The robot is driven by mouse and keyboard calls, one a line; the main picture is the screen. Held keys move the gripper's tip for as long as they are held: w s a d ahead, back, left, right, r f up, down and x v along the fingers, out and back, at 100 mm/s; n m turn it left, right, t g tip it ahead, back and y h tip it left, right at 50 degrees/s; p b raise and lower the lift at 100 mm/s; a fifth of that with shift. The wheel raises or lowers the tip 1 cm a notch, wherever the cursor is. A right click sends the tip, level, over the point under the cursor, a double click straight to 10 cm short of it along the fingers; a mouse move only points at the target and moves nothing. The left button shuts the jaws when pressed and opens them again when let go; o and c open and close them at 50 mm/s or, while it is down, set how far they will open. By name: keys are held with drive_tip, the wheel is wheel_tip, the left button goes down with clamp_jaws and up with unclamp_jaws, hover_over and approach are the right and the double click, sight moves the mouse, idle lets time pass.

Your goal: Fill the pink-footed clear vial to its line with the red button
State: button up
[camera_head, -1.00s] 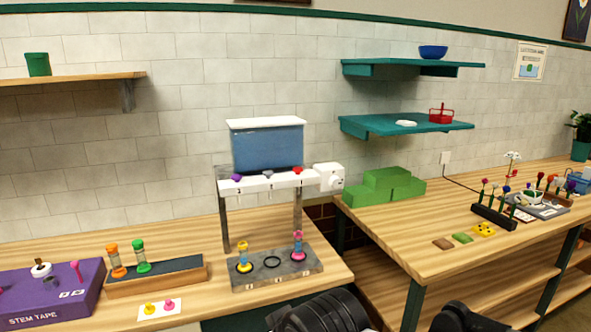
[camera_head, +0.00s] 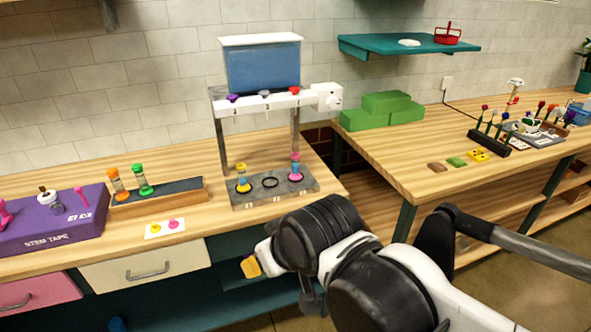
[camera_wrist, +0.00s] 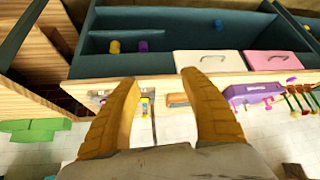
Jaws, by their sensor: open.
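The pink-footed clear vial (camera_head: 295,168) stands upright at the right spot of the grey dispenser base (camera_head: 243,200). It has pink parts at its top and foot; its line and fill level are too small to tell. The red button (camera_head: 294,90) is at the right end of the white dispenser bar (camera_head: 250,106), above this vial. My gripper (camera_wrist: 158,78) is open and empty, with yellow fingers spread in the wrist view. In the head view one yellow finger (camera_head: 250,267) shows in front of and below the table edge, apart from the dispenser.
A yellow-footed vial (camera_head: 242,178) stands at the base's left spot; the middle ring (camera_head: 270,182) is empty. Purple (camera_head: 233,98) and grey (camera_head: 265,94) buttons share the bar. A wooden rack (camera_head: 155,200) holds orange and green vials. Green blocks (camera_head: 382,110) sit on the right table.

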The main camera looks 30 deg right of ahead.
clamp_jaws()
idle(1.1)
